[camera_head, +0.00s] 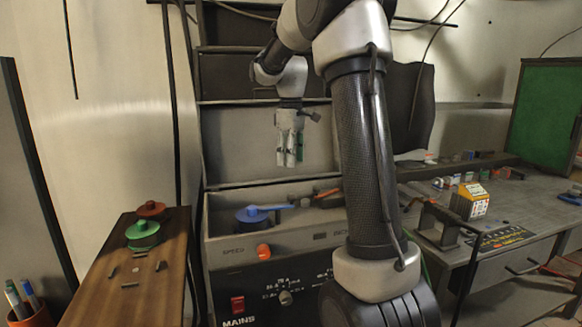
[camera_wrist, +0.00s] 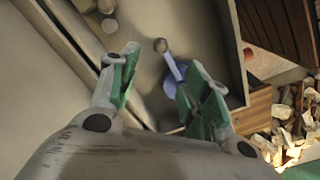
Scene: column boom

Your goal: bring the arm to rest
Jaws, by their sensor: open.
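My gripper (camera_head: 290,158) hangs fingers-down in the head view, above the tray-like top of a grey machine (camera_head: 290,258). Its jaws are apart with nothing between them. In the wrist view my gripper (camera_wrist: 163,62) shows two grey fingers with green pads, spread open. My arm rises in front of the machine and bends over at the top of the head view. A blue round piece with a lever (camera_head: 258,213) sits in the machine's top, below and left of the gripper. It also shows in the wrist view (camera_wrist: 170,84), partly hidden by the right finger.
A wooden cabinet (camera_head: 120,290) at left carries a green knobbed piece (camera_head: 142,232) and a red-brown one (camera_head: 151,208). A pen cup (camera_head: 36,315) stands at lower left. A workbench at right holds a small box (camera_head: 469,202). Grey shelving (camera_head: 230,130) stands behind the gripper.

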